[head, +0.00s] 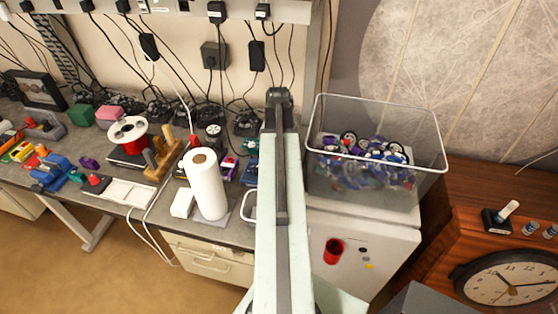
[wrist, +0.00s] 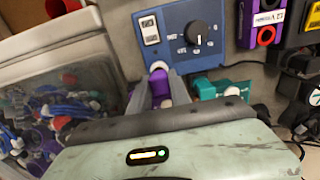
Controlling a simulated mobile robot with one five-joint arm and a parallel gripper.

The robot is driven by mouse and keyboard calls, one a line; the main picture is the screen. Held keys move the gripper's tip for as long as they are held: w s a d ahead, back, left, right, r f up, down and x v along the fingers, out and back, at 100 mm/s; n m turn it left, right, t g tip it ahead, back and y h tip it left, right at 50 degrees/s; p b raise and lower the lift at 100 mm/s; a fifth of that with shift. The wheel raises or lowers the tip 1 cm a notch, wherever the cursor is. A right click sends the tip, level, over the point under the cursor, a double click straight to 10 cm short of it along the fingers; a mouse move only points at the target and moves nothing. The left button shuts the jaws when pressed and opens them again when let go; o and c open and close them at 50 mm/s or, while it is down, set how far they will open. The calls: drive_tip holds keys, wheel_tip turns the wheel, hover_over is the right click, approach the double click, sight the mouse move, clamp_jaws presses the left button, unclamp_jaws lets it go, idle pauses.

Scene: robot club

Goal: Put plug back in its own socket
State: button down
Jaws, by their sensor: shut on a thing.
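In the wrist view, my gripper (wrist: 161,78) is shut on a purple plug (wrist: 160,86) with a pale, rounded end. The plug is just beside the near edge of a blue unit (wrist: 181,52), and I cannot tell whether they touch. The plug is apart from these sockets. In the head view, the blue unit (head: 252,173) shows partly at the left of my arm, which hides my gripper and the plug.
A teal block (wrist: 222,89) lies close to the gripper. A paper roll (head: 206,184) stands on the crowded bench. Black adapters and cables (wrist: 300,95) lie on the wrist view's right.

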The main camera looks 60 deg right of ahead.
drive_tip(key=shift+r+p, duration=1.55)
drive_tip(key=shift+r, duration=0.15)
drive_tip(key=shift+f, duration=0.1)
